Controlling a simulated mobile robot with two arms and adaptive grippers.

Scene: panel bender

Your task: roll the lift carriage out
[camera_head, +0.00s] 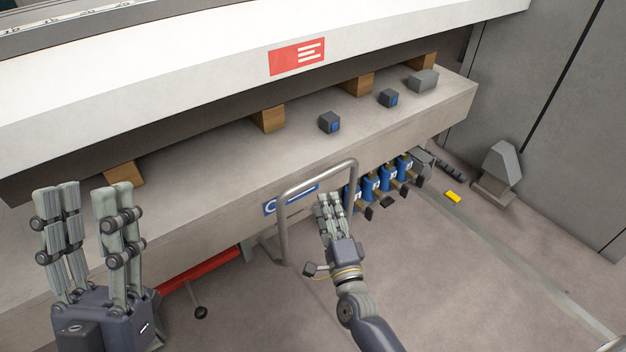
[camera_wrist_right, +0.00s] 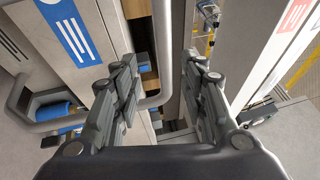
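A tubular grey handle (camera_head: 283,225) stands in front of the machine's long grey beam (camera_head: 215,205); I take it for the lift carriage's handle, the carriage body not being clearly distinguishable. My right gripper (camera_head: 330,203) is inside the handle's outline in the head view, near its right leg. In the right wrist view the right gripper (camera_wrist_right: 160,85) has its fingers apart, with a bent grey tube (camera_wrist_right: 163,50) showing between them. I cannot tell whether they touch it. My left gripper (camera_head: 85,192) is open and empty, fingers up, at the lower left.
Several blue cylinders (camera_head: 370,188) stand under the beam to the right. A red bar (camera_head: 205,268) with a black knob (camera_head: 201,312) lies low at left. A yellow block (camera_head: 453,196) and a grey pedestal (camera_head: 500,165) are at right. The floor in front is clear.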

